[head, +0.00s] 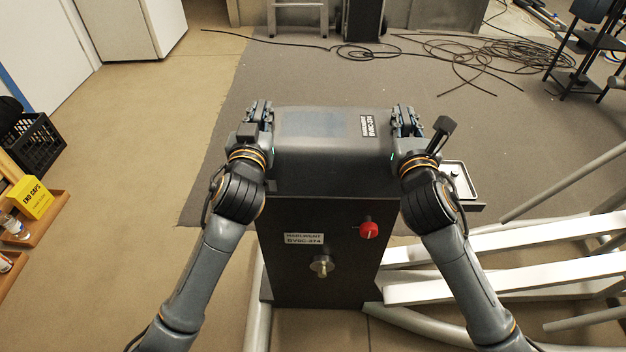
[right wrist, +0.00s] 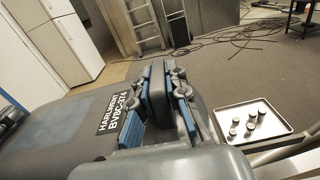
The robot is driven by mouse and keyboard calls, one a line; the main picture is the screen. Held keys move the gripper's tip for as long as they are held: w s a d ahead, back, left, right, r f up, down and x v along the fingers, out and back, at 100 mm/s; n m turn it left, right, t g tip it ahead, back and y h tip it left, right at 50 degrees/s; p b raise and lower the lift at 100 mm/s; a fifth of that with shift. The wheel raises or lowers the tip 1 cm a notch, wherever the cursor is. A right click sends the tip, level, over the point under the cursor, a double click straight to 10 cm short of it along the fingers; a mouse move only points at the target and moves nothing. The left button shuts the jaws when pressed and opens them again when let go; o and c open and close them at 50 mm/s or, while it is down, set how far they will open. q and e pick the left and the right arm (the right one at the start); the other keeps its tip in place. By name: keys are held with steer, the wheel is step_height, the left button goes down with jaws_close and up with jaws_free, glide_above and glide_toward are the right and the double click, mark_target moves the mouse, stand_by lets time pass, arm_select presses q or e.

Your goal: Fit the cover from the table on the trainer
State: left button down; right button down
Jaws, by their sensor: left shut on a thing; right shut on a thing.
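The grey cover (head: 318,143) is at the top of the trainer's dark housing (head: 315,265) in the head view, with a BV8C-374 label near its right end. My left gripper (head: 258,112) is shut on the cover's left end. My right gripper (head: 406,120) is shut on its right end. In the right wrist view the cover (right wrist: 60,135) fills the lower left, and the right gripper's blue-padded fingers (right wrist: 168,105) are at its edge. The housing front carries a label, a red knob (head: 369,230) and a brass knob (head: 321,266). Whether the cover is seated is hidden.
A metal tray (right wrist: 284,121) with several small cylindrical parts stands right of the housing. White rails (head: 510,275) and grey tubes extend right. Cables (head: 440,60) lie on the carpet behind. A yellow box (head: 30,198) and black crate (head: 38,145) are at left.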

arm_select(q)
steer(key=shift+s+a+r, duration=0.2)
steer(key=shift+s+a, duration=0.05)
steer(key=shift+a, duration=0.3)
arm_select(e)
steer(key=shift+a+r, duration=0.15)
steer(key=shift+a, duration=0.3)
arm_select(q)
steer(key=shift+d, duration=0.15)
arm_select(e)
steer(key=shift+d, duration=0.1)
arm_select(q)
steer(key=shift+f, duration=0.15)
